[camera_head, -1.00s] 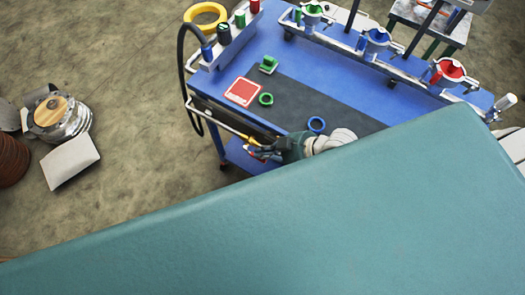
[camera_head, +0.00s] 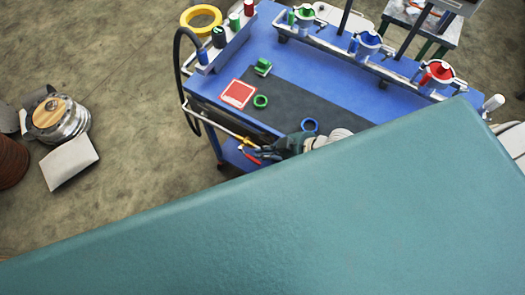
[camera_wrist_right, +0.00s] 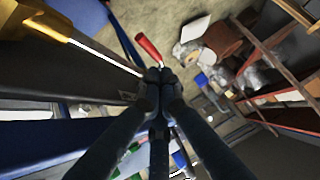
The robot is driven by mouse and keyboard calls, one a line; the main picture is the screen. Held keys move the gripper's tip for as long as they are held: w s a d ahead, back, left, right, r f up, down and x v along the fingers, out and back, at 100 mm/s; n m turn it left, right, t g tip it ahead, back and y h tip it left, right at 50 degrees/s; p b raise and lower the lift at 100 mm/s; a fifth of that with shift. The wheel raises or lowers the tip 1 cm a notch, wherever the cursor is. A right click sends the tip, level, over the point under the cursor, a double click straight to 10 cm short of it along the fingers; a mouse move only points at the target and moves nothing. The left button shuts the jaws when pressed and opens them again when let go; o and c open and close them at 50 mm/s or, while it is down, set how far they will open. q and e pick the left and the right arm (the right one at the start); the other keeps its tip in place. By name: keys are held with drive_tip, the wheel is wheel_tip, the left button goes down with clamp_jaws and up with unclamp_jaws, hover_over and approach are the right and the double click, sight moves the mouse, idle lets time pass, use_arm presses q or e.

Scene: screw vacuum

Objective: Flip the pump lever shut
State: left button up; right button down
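The pump lever shows as a small red handle (camera_head: 250,158) at the near edge of the blue cart in the head view. In the right wrist view the red lever handle (camera_wrist_right: 149,47) stands just beyond my fingertips, with a pale shaft below it. My right gripper (camera_head: 266,152) is beside the lever at the cart edge. In the wrist view its dark fingers (camera_wrist_right: 159,76) are together, with no object visible between them. I cannot tell whether they touch the lever. My left gripper is not in view.
The blue cart (camera_head: 275,50) carries a red square (camera_head: 237,94), green and blue rings, and a rail with coloured holders. A black hose (camera_head: 178,60) hangs at its left side. A large teal surface (camera_head: 300,220) hides the lower view.

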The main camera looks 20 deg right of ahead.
use_arm(q)
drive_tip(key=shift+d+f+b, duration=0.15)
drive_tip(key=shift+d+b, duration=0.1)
drive_tip(key=shift+b, duration=0.6)
use_arm(e)
drive_tip(key=s+d+f+v, duration=0.1)
drive_tip(key=v, duration=0.9)
drive_tip(key=shift+s, duration=0.15)
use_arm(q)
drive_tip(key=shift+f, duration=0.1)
use_arm(e)
drive_tip(key=shift+f, duration=0.15)
